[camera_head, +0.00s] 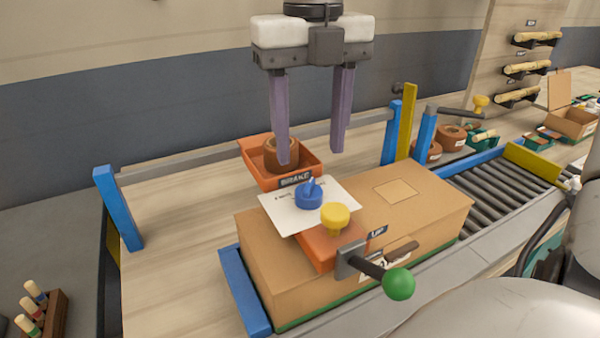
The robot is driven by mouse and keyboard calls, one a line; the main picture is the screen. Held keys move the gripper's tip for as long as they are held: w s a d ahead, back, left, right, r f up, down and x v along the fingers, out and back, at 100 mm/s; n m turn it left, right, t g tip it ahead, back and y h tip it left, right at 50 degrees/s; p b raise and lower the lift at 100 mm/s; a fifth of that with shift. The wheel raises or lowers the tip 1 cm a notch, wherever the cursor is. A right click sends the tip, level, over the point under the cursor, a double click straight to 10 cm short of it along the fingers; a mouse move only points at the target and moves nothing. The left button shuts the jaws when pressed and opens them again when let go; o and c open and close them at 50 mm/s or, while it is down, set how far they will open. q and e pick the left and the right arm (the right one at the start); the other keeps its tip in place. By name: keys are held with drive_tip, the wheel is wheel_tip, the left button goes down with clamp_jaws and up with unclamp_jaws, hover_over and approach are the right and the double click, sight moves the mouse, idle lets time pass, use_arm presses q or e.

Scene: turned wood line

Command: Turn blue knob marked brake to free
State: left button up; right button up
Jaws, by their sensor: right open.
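The blue knob (309,198) sits on a white plate (278,212) above a cardboard box. A raised pointer on its top faces up and slightly right. A dark label reading BRAKE (294,181) is just behind it. Small print on the plate is too small to read. My right gripper (311,156) hangs from the top with two purple fingers pointing down, wide apart and empty. Its fingertips appear above and behind the knob in the picture, not touching it. My left gripper is not in view.
A yellow knob (335,217) stands close in front of the blue one. A green-balled lever (398,284) sticks out at the front of the box (430,205). An orange tray (262,180) with a brown wooden ring (281,150) is behind. Blue posts (118,208) and rollers (490,190) flank the area.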

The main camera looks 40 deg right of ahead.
sight(309, 184)
wheel_tip(309, 184, down, 8)
drive_tip(key=shift+w+r, duration=0.1)
drive_tip(key=shift+r, duration=0.1)
drive_tip(key=c, duration=1)
drive_tip(key=shift+c, duration=0.2)
drive_tip(key=shift+n, duration=0.3)
drive_tip(key=n+b, duration=0.1)
drive_tip(key=n, duration=0.2)
drive_tip(key=shift+n, duration=0.4)
drive_tip(key=n, duration=0.4)
drive_tip(key=shift+n+b, duration=0.3)
drive_tip(key=shift+b, duration=0.1)
drive_tip(key=n, duration=0.4)
drive_tip(key=shift+n, duration=0.3)
drive_tip(key=n, duration=0.4)
drive_tip(key=shift+n, duration=0.3)
